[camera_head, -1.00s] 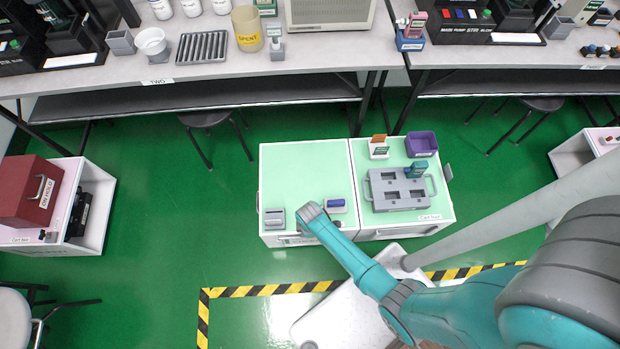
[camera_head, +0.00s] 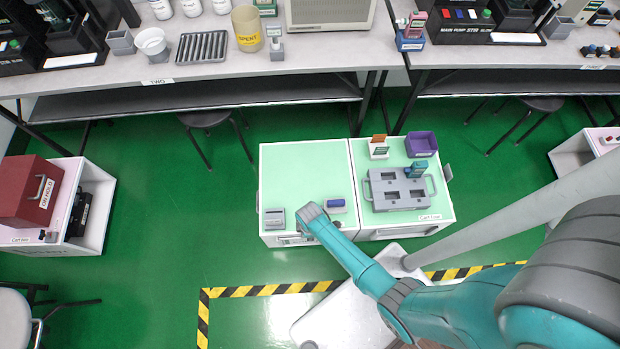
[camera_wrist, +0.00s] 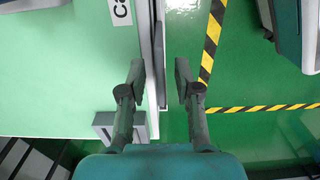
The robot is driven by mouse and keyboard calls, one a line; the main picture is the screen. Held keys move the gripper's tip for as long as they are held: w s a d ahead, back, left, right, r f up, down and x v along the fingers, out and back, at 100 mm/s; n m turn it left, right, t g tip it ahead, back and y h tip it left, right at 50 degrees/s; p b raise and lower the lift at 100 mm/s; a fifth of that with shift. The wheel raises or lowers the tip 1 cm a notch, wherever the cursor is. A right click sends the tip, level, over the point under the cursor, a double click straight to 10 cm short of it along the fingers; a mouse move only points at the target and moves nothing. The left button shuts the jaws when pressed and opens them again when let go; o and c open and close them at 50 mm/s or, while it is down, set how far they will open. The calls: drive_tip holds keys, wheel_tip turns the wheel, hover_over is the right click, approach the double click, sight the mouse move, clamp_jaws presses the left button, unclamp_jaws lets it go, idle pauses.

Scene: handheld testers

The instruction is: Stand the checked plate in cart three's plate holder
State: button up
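No plate with a clear checked pattern can be made out in either view. My gripper (camera_wrist: 160,82) is open, with its two fingers apart above the cart's front edge (camera_wrist: 153,60). That pale edge runs between the fingers, and I see nothing clasped. In the head view, my wrist covers the fingertips at the front of the cart top. A small grey block with slots (camera_head: 274,218) sits at the front left of the left green top (camera_head: 300,172); a grey block (camera_wrist: 115,126) also shows beside the left finger in the wrist view. I cannot tell which is the plate holder.
A grey handled fixture (camera_head: 398,190), a purple bin (camera_head: 421,144) and an orange-and-white item (camera_head: 379,148) stand on the right top. A small blue item (camera_head: 337,203) lies near my wrist. Most of the left top is clear. A bench (camera_head: 200,72) stands behind.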

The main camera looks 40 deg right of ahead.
wheel_tip(320, 180, up, 12)
idle(0.6)
drive_tip(key=shift+s, duration=0.1)
drive_tip(key=s+r+m+t, duration=0.5)
drive_tip(key=s+r+t, duration=0.25)
drive_tip(key=s, duration=0.45)
drive_tip(key=s+r+m+t, duration=0.3)
drive_tip(key=s+r, duration=0.1)
drive_tip(key=r, duration=1.2)
drive_tip(key=s+r+m+t, duration=0.3)
drive_tip(key=s+r+t, duration=0.1)
drive_tip(key=r, duration=1.1)
drive_tip(key=shift+s+r, duration=0.15)
drive_tip(key=shift+r, duration=0.25)
